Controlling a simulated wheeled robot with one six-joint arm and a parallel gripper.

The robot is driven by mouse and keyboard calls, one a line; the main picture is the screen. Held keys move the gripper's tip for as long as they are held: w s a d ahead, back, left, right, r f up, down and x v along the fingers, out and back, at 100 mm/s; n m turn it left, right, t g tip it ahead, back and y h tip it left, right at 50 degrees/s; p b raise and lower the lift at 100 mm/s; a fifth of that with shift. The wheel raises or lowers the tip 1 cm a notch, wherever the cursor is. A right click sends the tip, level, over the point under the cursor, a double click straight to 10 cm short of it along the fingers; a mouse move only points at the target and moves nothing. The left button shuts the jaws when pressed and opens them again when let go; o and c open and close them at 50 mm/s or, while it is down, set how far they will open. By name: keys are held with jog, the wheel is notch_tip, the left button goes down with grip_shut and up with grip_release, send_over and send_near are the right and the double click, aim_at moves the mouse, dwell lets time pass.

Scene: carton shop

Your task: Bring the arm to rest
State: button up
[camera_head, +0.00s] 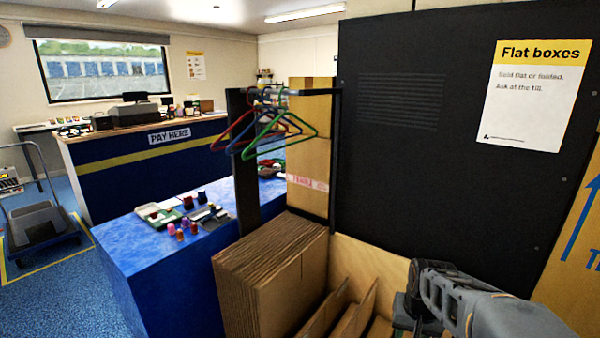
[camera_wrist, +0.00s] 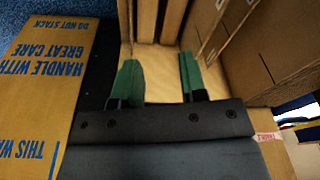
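My gripper (camera_wrist: 159,75) shows in the wrist view with its two green fingers well apart and nothing between them. Below the fingers is the pale wooden floor (camera_wrist: 176,62) of a rack holding flat cardboard. In the head view my arm reaches in from the lower right, in front of the black panel, and its wrist end (camera_head: 437,285) is above the right part of the rack. The fingertips cannot be made out in the head view.
A stack of flat cardboard (camera_head: 262,275) stands left of my arm. The black panel (camera_head: 420,130) with a "Flat boxes" sign (camera_head: 533,95) rises behind. A printed carton (camera_wrist: 45,75) is close by. Hangers (camera_head: 275,130) hang from a rail; a blue table (camera_head: 170,255) holds small goods. Floor at left is partly clear.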

jog(key=s+a+r+n+p, duration=0.1)
jog(key=s+a+r+p, duration=0.1)
jog(key=r, duration=0.4)
jog(key=s+a+r+n+t+p, duration=0.1)
jog(key=s+a+r+p, duration=0.2)
jog(key=r+p, duration=0.4)
jog(key=s+a+r+n+p, duration=0.1)
jog(key=s+a+r+p, duration=0.2)
jog(key=r+p, duration=0.2)
notch_tip(320, 180, up, 2)
jog(key=shift+s+r+n+t, duration=0.1)
jog(key=shift+s+n+t, duration=0.25)
jog(key=shift+n+t, duration=0.05)
